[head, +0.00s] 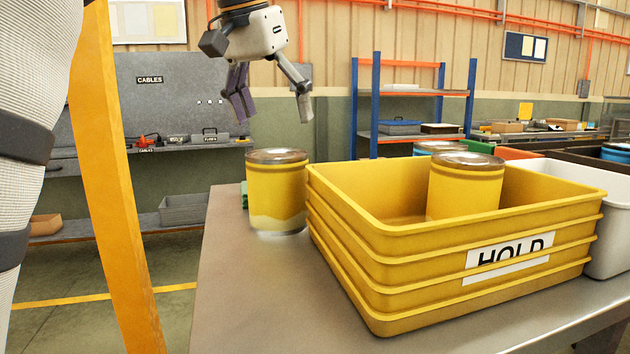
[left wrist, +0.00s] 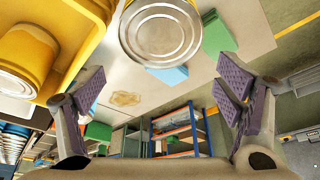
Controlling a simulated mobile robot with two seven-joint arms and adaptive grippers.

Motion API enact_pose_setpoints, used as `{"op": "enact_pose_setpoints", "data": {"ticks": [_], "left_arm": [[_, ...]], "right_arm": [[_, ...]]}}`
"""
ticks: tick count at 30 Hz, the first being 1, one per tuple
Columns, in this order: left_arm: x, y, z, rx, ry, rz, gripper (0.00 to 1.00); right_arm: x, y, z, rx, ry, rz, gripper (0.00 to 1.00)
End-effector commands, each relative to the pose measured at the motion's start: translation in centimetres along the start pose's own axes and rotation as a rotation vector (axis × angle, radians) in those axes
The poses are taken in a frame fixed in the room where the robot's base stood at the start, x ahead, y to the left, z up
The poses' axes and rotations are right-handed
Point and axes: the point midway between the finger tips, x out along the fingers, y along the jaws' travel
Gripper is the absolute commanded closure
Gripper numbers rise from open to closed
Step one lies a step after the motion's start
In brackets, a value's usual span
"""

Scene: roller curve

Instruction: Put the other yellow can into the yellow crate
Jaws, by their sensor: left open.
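One yellow can (head: 277,190) with a metal lid stands upright on the table, beside the left end of the yellow crate (head: 385,238) marked HOLD. Another yellow can (head: 466,185) stands inside the crate. My left gripper (head: 272,107) is open and empty, pointing down above the can on the table, clear of its lid. In the left wrist view, this can's round lid (left wrist: 162,30) lies at the top, beyond the spread fingers (left wrist: 160,97). The crate (left wrist: 92,22) and the can in it (left wrist: 25,58) show at the left. My right gripper is not in view.
Green blocks (left wrist: 218,35) and a blue block (left wrist: 168,75) lie near the can. An orange post (head: 120,190) stands at the left. The table's left front is clear.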

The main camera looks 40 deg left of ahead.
Motion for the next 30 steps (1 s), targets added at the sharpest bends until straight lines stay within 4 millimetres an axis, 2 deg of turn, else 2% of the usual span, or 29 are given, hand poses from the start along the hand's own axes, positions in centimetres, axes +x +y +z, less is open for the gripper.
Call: {"op": "enact_pose_setpoints", "data": {"ticks": [6,11,18,21,26,28,30], "left_arm": [[4.4,0.1,0.2,0.000,-0.001,0.005,0.15],[6.6,0.0,0.2,0.000,-0.001,0.002,0.15],[10.9,0.2,0.4,-0.001,-0.002,0.001,0.15],[11.6,0.2,0.3,-0.001,0.001,0.001,0.15],[11.6,0.2,0.3,0.000,0.002,0.000,0.15],[11.6,0.2,0.3,0.000,0.002,0.000,0.26],[11.6,0.2,0.3,0.000,0.002,0.000,0.42]], "right_arm": [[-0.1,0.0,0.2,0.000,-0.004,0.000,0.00],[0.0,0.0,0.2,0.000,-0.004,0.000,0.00],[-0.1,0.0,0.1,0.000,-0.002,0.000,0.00],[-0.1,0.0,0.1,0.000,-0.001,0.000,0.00],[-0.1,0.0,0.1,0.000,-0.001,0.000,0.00],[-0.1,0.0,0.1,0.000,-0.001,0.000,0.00],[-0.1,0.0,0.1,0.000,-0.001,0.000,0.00]]}}
